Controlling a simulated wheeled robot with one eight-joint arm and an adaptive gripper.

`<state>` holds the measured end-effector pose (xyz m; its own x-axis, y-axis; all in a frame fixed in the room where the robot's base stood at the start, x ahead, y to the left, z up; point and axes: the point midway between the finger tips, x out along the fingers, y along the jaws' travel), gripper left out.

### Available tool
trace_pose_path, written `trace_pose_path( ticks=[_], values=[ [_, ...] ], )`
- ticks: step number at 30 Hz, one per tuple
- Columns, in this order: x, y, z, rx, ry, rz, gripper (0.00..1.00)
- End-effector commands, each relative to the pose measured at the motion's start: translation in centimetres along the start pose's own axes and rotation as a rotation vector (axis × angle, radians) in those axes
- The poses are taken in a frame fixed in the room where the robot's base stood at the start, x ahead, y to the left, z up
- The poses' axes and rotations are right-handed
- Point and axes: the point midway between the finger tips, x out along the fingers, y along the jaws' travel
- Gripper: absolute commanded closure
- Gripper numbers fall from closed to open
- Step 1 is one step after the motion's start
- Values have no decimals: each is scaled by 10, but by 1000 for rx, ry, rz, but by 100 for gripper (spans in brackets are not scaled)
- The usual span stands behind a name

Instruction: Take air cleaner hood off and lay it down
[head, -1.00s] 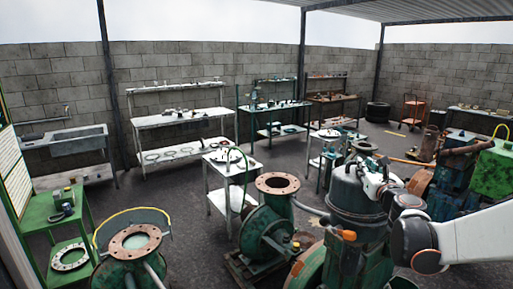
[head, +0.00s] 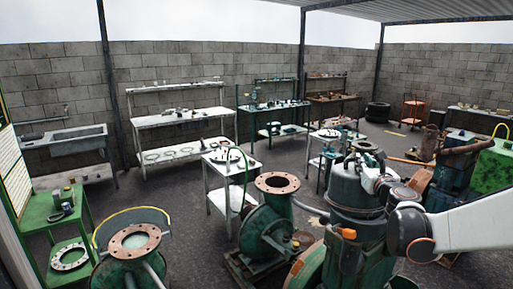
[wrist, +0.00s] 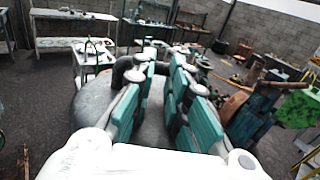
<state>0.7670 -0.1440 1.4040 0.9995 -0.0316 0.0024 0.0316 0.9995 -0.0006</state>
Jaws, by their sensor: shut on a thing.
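The air cleaner hood (head: 345,188) is a grey, domed cylinder on top of the green engine at the right of the head view. Its grey rounded top (wrist: 95,100) fills the lower middle of the wrist view. My gripper (head: 370,170) is at the top of the hood, coming in from the right. In the wrist view my gripper (wrist: 163,88) has teal finger pads on both sides, shut on the hood's top part. The exact grip spot is hidden behind the fingers. I cannot tell whether the hood is seated or slightly lifted.
A green pump with a rusty round flange (head: 277,183) stands left of the engine. Another flanged pump (head: 134,241) is at front left, near a green stand (head: 80,205). Benches line the back wall, including a pale one (head: 180,120). Open dark floor (head: 185,225) lies between.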

Motion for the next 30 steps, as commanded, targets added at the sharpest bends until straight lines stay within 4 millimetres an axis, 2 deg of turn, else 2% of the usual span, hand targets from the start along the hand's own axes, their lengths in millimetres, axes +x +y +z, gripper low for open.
trace_pose_path(
  ticks=[14, 30],
  values=[
    [1, 1, 1, 3, 0, 2, 100],
    [0, 1, 15, 2, 0, 1, 100]
  ],
)
